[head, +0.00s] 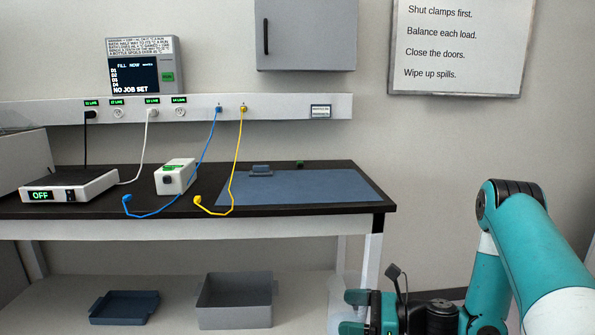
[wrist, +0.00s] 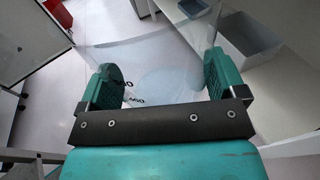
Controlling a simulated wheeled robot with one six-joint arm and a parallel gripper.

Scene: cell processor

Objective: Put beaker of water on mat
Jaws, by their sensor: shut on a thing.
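My gripper (head: 355,312) is low at the bottom right of the head view, beside the bench's right front leg and below the bench top. In the wrist view my gripper (wrist: 163,84) has its two teal fingers on either side of a large clear beaker (wrist: 165,62) with dark print, shut on it. The beaker (head: 341,292) is faint in the head view, partly behind the fingers. I cannot make out the water level. The blue mat (head: 310,190) lies flat on the right part of the black bench top.
Yellow cable (head: 222,212) and blue cable (head: 150,215) ends lie near the front edge, the yellow by the mat. A white box (head: 175,179) stands left. A grey bin (head: 235,305) is on the lower shelf.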

